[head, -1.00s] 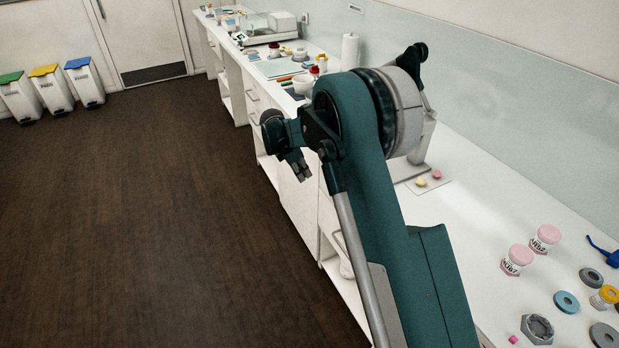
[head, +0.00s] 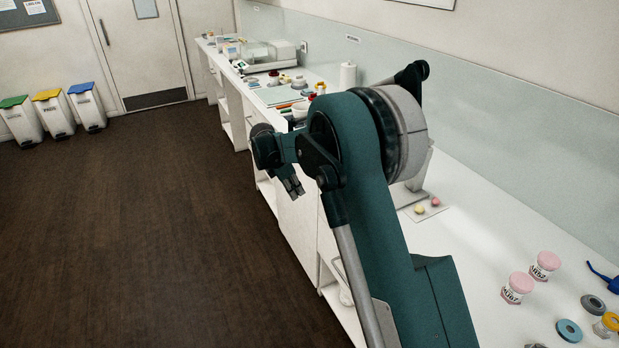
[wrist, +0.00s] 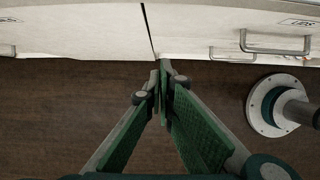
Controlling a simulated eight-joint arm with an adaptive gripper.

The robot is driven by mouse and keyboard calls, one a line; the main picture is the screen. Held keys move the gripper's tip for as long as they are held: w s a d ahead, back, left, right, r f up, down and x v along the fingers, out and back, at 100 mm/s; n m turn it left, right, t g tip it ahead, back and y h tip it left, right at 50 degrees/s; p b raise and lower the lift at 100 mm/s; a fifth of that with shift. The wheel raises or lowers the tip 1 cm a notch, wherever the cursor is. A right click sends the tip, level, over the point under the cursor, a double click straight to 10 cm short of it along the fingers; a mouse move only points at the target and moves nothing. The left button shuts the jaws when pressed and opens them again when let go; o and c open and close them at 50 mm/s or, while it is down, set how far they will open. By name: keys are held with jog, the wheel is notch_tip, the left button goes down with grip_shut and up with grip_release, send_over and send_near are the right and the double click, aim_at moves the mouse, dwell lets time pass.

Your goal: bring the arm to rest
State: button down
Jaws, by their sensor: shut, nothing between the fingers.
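My gripper (head: 295,187) hangs at the end of my folded arm, over the floor just in front of the counter's cabinet fronts. It points down and is empty. In the wrist view my gripper (wrist: 163,78) has its two green fingers meeting at the tips, with nothing between them. White drawer fronts (wrist: 80,30) lie just beyond the fingertips, apart from them as far as I can tell.
The long white counter (head: 480,220) runs along the right wall. Two pink-lidded jars (head: 518,287) and several rings stand at its near end. A white paper roll (head: 347,76) and equipment stand further back. Three bins (head: 88,106) are at far left. The dark floor (head: 130,230) is clear.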

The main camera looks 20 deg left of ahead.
jog(key=s+d+r+m+y, duration=0.1)
jog(key=s+d+r+m, duration=0.3)
jog(key=d+r, duration=0.6)
jog(key=s+d+r+m+t+y, duration=0.1)
jog(key=s+d+r+m, duration=0.5)
jog(key=d, duration=0.7)
jog(key=s+d+r+m, duration=0.2)
jog(key=s+d+r, duration=0.1)
jog(key=d+r, duration=0.75)
jog(key=s+d+m+t+y, duration=0.1)
jog(key=s+d+m, duration=0.6)
jog(key=s+d, duration=0.85)
jog(key=s+d+f+m+t, duration=0.1)
jog(key=s+d+f+m, duration=0.1)
jog(key=s+d+m, duration=0.2)
jog(key=s+d+f+m+t, duration=0.1)
jog(key=s+d+f+m, duration=0.2)
jog(key=s, duration=0.8)
jog(key=shift+s+d+f+m, duration=0.15)
jog(key=shift+s+d+m, duration=0.15)
jog(key=shift+m, duration=0.2)
